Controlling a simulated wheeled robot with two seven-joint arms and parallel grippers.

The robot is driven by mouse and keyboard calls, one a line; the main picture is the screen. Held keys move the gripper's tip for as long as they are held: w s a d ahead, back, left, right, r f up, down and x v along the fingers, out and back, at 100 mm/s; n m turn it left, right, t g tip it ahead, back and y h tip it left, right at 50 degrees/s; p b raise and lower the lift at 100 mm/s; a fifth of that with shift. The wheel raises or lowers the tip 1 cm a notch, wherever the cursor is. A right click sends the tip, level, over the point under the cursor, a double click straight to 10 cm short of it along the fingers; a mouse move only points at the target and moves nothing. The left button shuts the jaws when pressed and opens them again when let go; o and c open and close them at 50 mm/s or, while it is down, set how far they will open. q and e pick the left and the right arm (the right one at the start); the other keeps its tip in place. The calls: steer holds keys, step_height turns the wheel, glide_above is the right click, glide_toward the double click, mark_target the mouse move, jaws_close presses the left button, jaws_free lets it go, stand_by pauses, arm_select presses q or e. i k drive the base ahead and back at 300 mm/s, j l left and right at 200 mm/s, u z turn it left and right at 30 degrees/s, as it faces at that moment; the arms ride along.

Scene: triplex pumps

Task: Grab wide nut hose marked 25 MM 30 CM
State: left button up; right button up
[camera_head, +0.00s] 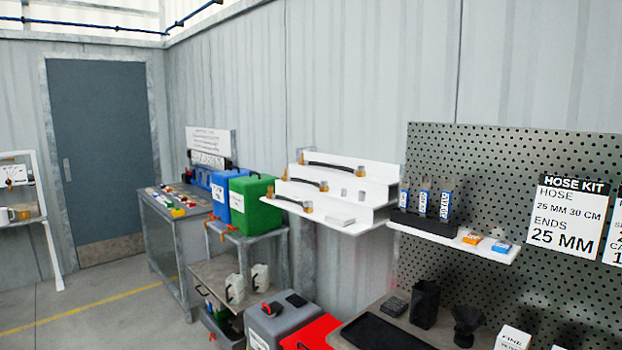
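Three dark hoses lie on a white stepped wall rack in the middle of the view. The middle hose (303,182) and the bottom hose (287,201) have brass-coloured ends. Any marking on the hoses is too small to read. A sign (567,215) at the right reads "HOSE KIT, HOSE 25 MM 30 CM, ENDS 25 MM". Neither of my grippers shows.
The white rack (372,192) is fixed to the wall. A small white shelf (480,250) with bottles and boxes juts out at right. Green (252,205) and blue boxes stand left of the rack. A workbench (172,240) stands by the door; floor is clear at lower left.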

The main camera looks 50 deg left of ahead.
mark_target(308, 205)
steer(key=i+j, duration=0.15)
steer(key=j, duration=0.25)
steer(key=i+j+u, duration=0.1)
steer(key=j, duration=0.25)
steer(key=i+j, duration=0.15)
steer(key=j, duration=0.2)
steer(key=i+j, duration=0.15)
steer(key=j, duration=0.25)
steer(key=i+j+u, duration=0.1)
steer(key=j, duration=0.25)
steer(key=i+j, duration=0.2)
steer(key=j, duration=0.15)
